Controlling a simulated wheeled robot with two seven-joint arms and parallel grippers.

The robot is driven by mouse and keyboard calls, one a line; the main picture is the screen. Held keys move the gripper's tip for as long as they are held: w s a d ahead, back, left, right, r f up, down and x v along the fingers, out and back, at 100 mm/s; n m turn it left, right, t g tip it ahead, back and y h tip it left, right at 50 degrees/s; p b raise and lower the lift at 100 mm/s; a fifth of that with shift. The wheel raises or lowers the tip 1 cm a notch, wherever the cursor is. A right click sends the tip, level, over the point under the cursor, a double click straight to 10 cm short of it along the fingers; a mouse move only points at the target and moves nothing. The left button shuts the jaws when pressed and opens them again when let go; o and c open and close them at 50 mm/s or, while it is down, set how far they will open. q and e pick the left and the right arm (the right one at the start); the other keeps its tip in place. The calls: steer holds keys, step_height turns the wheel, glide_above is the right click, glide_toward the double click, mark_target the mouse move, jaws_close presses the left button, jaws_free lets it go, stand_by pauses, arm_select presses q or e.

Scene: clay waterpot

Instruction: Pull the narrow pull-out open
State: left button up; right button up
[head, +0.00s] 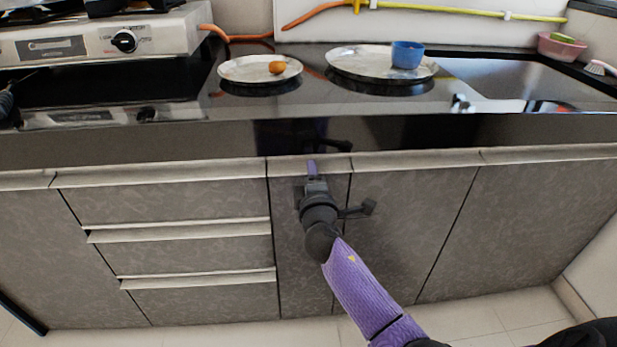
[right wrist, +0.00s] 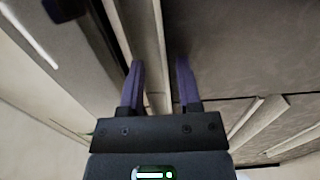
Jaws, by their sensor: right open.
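The narrow pull-out (head: 290,250) is a tall, slim grey-brown front between the drawer stack and a wider door. It sits flush with its neighbours and looks shut. A pale handle strip (head: 285,167) runs along its top edge. My right gripper (head: 312,168) is at this strip, in front of the upper part of the pull-out, and its arm hides some of the front. In the right wrist view the two purple fingers (right wrist: 159,85) are apart, with a pale strip (right wrist: 153,45) running between them. I cannot tell whether they touch it. My left gripper is not in view.
Left of the pull-out are stacked drawers (head: 190,255); to the right is a wide door (head: 400,240). The dark counter (head: 310,85) above carries two plates, one with a blue cup (head: 407,54), the other with an orange item (head: 277,67). A stove stands left.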

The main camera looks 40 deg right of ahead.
steer(key=shift+s+d+f, duration=0.1)
steer(key=shift+d, duration=0.2)
steer(key=shift+c, duration=1)
jaws_close()
